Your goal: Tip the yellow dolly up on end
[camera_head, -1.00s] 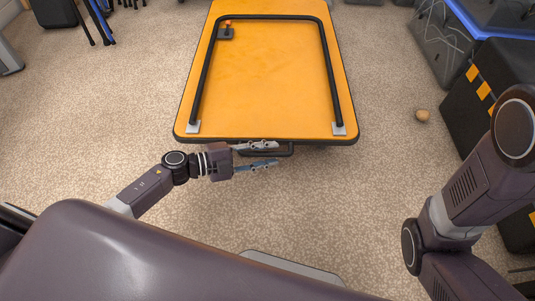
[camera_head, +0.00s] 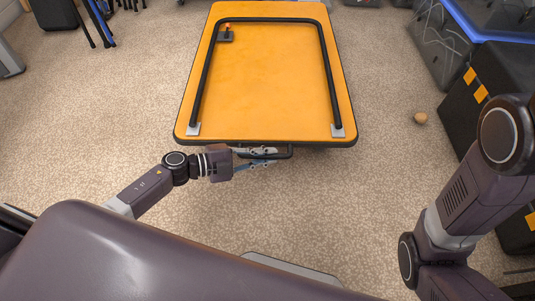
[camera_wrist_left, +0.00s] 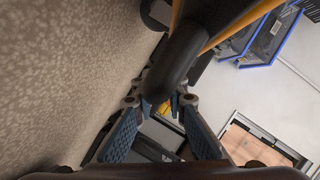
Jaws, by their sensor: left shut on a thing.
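The yellow dolly (camera_head: 265,85) lies flat on the floor in the head view, its orange-yellow deck facing up. A black tube frame (camera_head: 326,70) lies folded on the deck. A short black handle bar (camera_head: 284,153) sticks out below the deck's near edge. My left gripper (camera_head: 264,159) is at this edge, shut on the black handle bar. In the left wrist view the dark bar (camera_wrist_left: 178,62) runs between the fingers of my left gripper (camera_wrist_left: 160,108); the exact contact is partly hidden. My right gripper is not in view; only my right arm shows.
A black case with orange patches (camera_head: 465,105) and a clear bin with a blue rim (camera_head: 445,45) stand at the right. A small round brown object (camera_head: 420,118) lies on the floor. Blue and black folded legs (camera_head: 90,20) stand at the upper left. Floor left of the dolly is clear.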

